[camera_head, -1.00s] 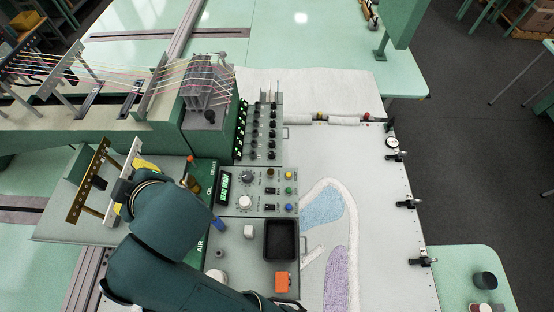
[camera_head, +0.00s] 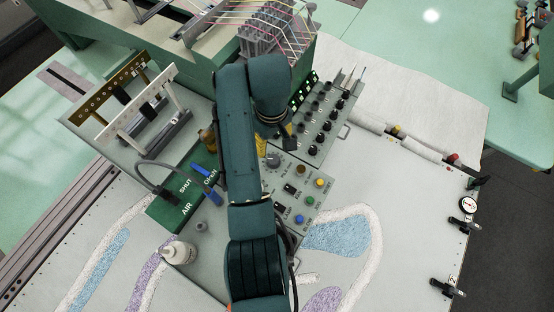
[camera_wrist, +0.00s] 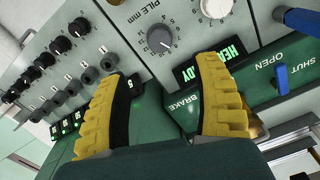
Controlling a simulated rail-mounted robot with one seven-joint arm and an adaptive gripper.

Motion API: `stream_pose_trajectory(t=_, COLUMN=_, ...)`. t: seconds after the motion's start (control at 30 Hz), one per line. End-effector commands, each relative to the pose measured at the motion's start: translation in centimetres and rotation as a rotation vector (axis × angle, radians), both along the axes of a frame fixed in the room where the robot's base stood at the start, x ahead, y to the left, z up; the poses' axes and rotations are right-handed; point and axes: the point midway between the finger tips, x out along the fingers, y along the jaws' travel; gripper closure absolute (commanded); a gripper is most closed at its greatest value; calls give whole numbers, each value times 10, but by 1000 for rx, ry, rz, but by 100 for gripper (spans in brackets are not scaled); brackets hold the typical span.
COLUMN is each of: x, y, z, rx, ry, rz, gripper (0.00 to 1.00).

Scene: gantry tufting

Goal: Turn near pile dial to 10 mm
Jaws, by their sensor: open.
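The control panel carries two pile dials. In the wrist view the nearer one (camera_wrist: 215,8) is a pale knob, cut by the top edge; its pointer cannot be read. The farther one (camera_wrist: 160,41) is a grey knob with a numbered scale beside the "PILE MM" label; its exact setting is too small to read. In the head view the farther dial shows right of my arm, and the nearer one is hidden behind it. My gripper (camera_wrist: 165,68) is open and empty, its yellow ribbed fingers apart, over the lit display (camera_wrist: 212,62) and touching neither dial.
A bank of black knobs (camera_head: 322,120) stands beside the dials. A blue valve lever (camera_wrist: 282,82) sits at the AIR plate marked SHUT and OPEN. Coloured buttons (camera_head: 310,201) lie right of my arm. A white bottle (camera_head: 178,251) stands at lower left.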

Motion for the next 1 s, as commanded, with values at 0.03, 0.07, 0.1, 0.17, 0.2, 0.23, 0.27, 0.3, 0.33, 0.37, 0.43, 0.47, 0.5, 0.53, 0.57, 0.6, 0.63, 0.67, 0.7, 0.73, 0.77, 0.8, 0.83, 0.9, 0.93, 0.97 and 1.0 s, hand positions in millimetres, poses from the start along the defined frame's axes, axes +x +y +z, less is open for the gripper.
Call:
stream_pose_trajectory(t=0.03, x=-2, y=0, z=-12, rx=-1, ry=7, rz=0, gripper=34)
stream_pose_trajectory(t=0.07, x=-1, y=0, z=-19, rx=-1, ry=6, rz=-1, gripper=34)
stream_pose_trajectory(t=0.1, x=-1, y=0, z=-29, rx=-1, ry=6, rz=-1, gripper=34)
stream_pose_trajectory(t=0.17, x=-2, y=0, z=-43, rx=0, ry=5, rz=-1, gripper=34)
stream_pose_trajectory(t=0.2, x=-2, y=0, z=-53, rx=-1, ry=6, rz=-1, gripper=34)
stream_pose_trajectory(t=0.23, x=-1, y=0, z=-60, rx=0, ry=5, rz=-1, gripper=34)
stream_pose_trajectory(t=0.27, x=-2, y=0, z=-68, rx=0, ry=5, rz=-1, gripper=34)
stream_pose_trajectory(t=0.3, x=-2, y=0, z=-77, rx=-1, ry=6, rz=-1, gripper=34)
stream_pose_trajectory(t=0.33, x=-1, y=0, z=-84, rx=-1, ry=4, rz=-1, gripper=34)
stream_pose_trajectory(t=0.37, x=-1, y=0, z=-90, rx=0, ry=5, rz=-1, gripper=34)
stream_pose_trajectory(t=0.43, x=-1, y=0, z=-102, rx=0, ry=2, rz=-1, gripper=34)
stream_pose_trajectory(t=0.47, x=-1, y=0, z=-106, rx=0, ry=2, rz=-1, gripper=34)
stream_pose_trajectory(t=0.5, x=0, y=0, z=-111, rx=0, ry=1, rz=-1, gripper=34)
stream_pose_trajectory(t=0.53, x=0, y=0, z=-114, rx=-1, ry=1, rz=-1, gripper=34)
stream_pose_trajectory(t=0.57, x=-1, y=0, z=-116, rx=-1, ry=1, rz=-1, gripper=34)
stream_pose_trajectory(t=0.6, x=-1, y=0, z=-118, rx=-1, ry=1, rz=-1, gripper=34)
stream_pose_trajectory(t=0.63, x=0, y=0, z=-119, rx=0, ry=0, rz=-1, gripper=34)
stream_pose_trajectory(t=0.67, x=0, y=0, z=-120, rx=0, ry=0, rz=-1, gripper=34)
stream_pose_trajectory(t=0.7, x=0, y=0, z=-120, rx=0, ry=-1, rz=-1, gripper=34)
stream_pose_trajectory(t=0.73, x=0, y=0, z=-120, rx=0, ry=-1, rz=-1, gripper=34)
stream_pose_trajectory(t=0.77, x=0, y=0, z=-120, rx=0, ry=-1, rz=-1, gripper=34)
stream_pose_trajectory(t=0.8, x=0, y=0, z=-120, rx=0, ry=-1, rz=-1, gripper=34)
stream_pose_trajectory(t=0.83, x=0, y=0, z=-120, rx=0, ry=0, rz=-1, gripper=34)
stream_pose_trajectory(t=0.9, x=0, y=0, z=-120, rx=0, ry=0, rz=-1, gripper=39)
stream_pose_trajectory(t=0.93, x=0, y=0, z=-120, rx=0, ry=0, rz=-1, gripper=45)
stream_pose_trajectory(t=0.97, x=0, y=0, z=-120, rx=0, ry=0, rz=-1, gripper=51)
stream_pose_trajectory(t=1.0, x=0, y=0, z=-120, rx=0, ry=0, rz=-1, gripper=58)
